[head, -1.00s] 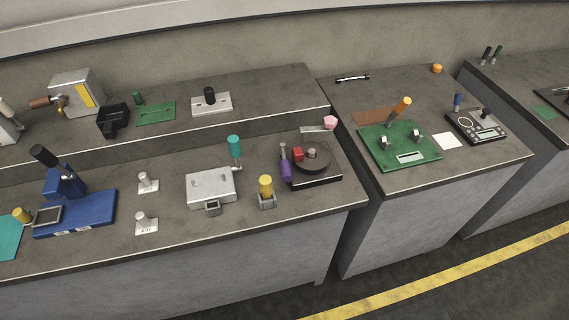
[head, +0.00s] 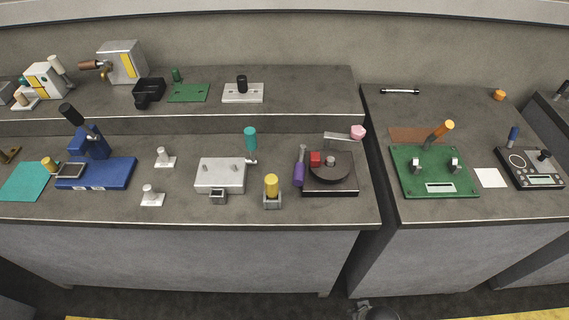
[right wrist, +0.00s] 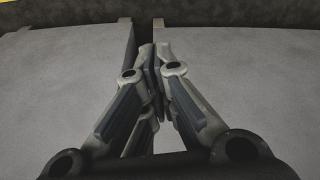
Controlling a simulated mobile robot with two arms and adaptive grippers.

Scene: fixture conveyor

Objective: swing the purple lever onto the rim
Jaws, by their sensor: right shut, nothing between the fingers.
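The purple lever (head: 299,173) stands at the left side of a dark fixture (head: 331,188) near the right end of the long bench. The fixture carries a round dark disc with a rim (head: 333,168), and a red block (head: 315,159) sits at the disc's left, close to the lever. The lever's grip is tilted and beside the disc; I cannot tell whether it touches the rim. My right gripper (right wrist: 156,55) is shut and empty in the right wrist view, in front of the grey bench fronts. A dark part of my arm shows at the bottom of the head view. My left gripper is not in view.
A pink knob on an arm (head: 358,132) stands behind the disc. A yellow-topped clamp (head: 271,187) and a silver box (head: 220,175) with a teal handle (head: 250,139) stand to the left. A gap separates this bench from the one with the green board (head: 434,172).

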